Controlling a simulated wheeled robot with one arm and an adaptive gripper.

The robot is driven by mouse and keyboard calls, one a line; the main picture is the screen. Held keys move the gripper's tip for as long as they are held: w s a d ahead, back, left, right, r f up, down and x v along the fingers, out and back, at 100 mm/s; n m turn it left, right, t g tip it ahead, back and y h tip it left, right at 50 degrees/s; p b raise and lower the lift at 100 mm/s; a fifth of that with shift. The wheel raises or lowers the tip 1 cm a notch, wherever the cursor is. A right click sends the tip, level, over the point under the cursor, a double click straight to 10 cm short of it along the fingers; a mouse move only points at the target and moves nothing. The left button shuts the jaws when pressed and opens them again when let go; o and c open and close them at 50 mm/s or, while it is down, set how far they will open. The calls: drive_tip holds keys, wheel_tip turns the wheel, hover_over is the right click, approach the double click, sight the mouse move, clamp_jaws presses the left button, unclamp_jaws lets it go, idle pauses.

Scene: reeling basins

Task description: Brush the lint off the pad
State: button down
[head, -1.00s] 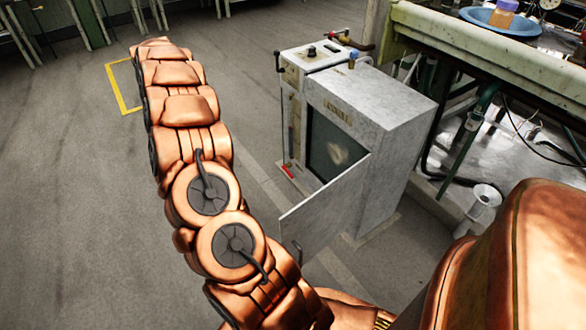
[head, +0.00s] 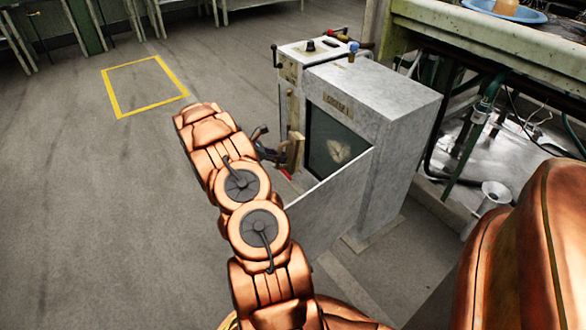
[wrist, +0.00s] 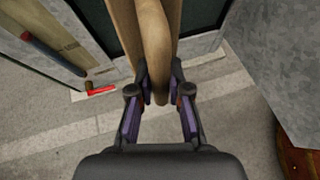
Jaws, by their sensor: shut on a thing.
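The pad (head: 322,148) is a dark upright panel in the front opening of a grey cabinet. A pale fuzzy patch of lint (head: 340,151) shows on it. My gripper (head: 281,153) is at the left of the opening, shut on a wooden brush (head: 294,152) held upright near the pad's left edge. In the wrist view my gripper (wrist: 160,98) has its fingers on both sides of the brush's rounded wooden handle (wrist: 155,45). The brush's bristles are hidden, and I cannot tell whether they touch the pad.
The cabinet (head: 375,95) has its pale door (head: 325,205) swung open in front of the opening, right of my arm. A green bench (head: 500,55) with pipes stands at the right. The floor at left is clear.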

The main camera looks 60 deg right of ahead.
sight(288, 162)
drive_tip(key=s+d+f, duration=0.1)
drive_tip(key=s+d+f+h+b, duration=0.1)
drive_tip(key=d+f, duration=0.1)
drive_tip(key=s+d+f+h, duration=0.1)
drive_tip(key=shift+s+d+f+n+b, duration=0.2)
drive_tip(key=shift+s+f+n+b, duration=0.1)
drive_tip(key=shift+f, duration=0.1)
drive_tip(key=shift+s+d+b, duration=0.15)
drive_tip(key=shift+s+d, duration=0.35)
drive_tip(key=shift+d, duration=0.35)
drive_tip(key=shift+s+d+b, duration=0.2)
drive_tip(key=shift+s+d, duration=0.3)
drive_tip(key=shift+d, duration=0.35)
drive_tip(key=shift+s+d+b, duration=0.15)
drive_tip(key=shift+s+d, duration=0.35)
drive_tip(key=shift+d, duration=0.35)
drive_tip(key=shift+s+d, duration=0.5)
drive_tip(key=shift+d, duration=0.35)
